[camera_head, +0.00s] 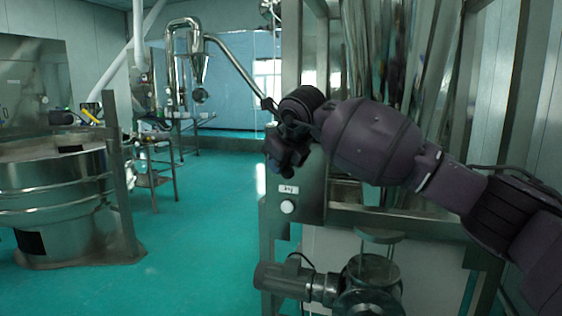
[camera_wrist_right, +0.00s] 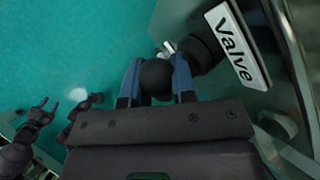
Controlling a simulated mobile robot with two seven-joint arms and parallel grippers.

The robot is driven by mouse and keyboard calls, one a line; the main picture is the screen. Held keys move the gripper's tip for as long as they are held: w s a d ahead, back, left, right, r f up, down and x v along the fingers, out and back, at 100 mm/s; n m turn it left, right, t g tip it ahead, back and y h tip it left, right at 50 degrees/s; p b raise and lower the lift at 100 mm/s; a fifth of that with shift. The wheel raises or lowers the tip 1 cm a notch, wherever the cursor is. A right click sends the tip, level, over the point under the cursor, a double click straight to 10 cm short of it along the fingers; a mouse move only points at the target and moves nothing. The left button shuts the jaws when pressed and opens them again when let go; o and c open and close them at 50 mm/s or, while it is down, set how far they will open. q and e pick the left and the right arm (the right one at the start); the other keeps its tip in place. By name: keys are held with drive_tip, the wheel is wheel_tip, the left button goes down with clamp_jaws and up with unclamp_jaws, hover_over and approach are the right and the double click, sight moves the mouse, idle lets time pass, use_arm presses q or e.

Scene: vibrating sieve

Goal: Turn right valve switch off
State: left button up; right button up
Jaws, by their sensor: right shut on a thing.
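The valve switch (camera_wrist_right: 157,77) has a dark rounded knob, seen in the right wrist view beside a white label reading "Valve" (camera_wrist_right: 237,45). My right gripper (camera_wrist_right: 155,82) is shut on this knob, with one blue finger on each side of it. In the head view my right gripper (camera_head: 284,150) is at the upper part of the steel control panel, just above a small white label (camera_head: 289,188). There it hides the switch. A dark gripper-like part, which seems to be my left gripper (camera_wrist_right: 62,103), shows small at the left of the wrist view; its jaw state is unclear.
A white round button (camera_head: 287,207) sits below the label. A motor and pipe fitting (camera_head: 300,280) stick out low at the panel's front. A round steel sieve machine (camera_head: 50,195) stands at the left. The green floor (camera_head: 205,220) between them is clear.

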drive_tip(key=o, duration=0.9)
drive_tip(key=b+v, duration=0.2)
drive_tip(key=v, duration=0.9)
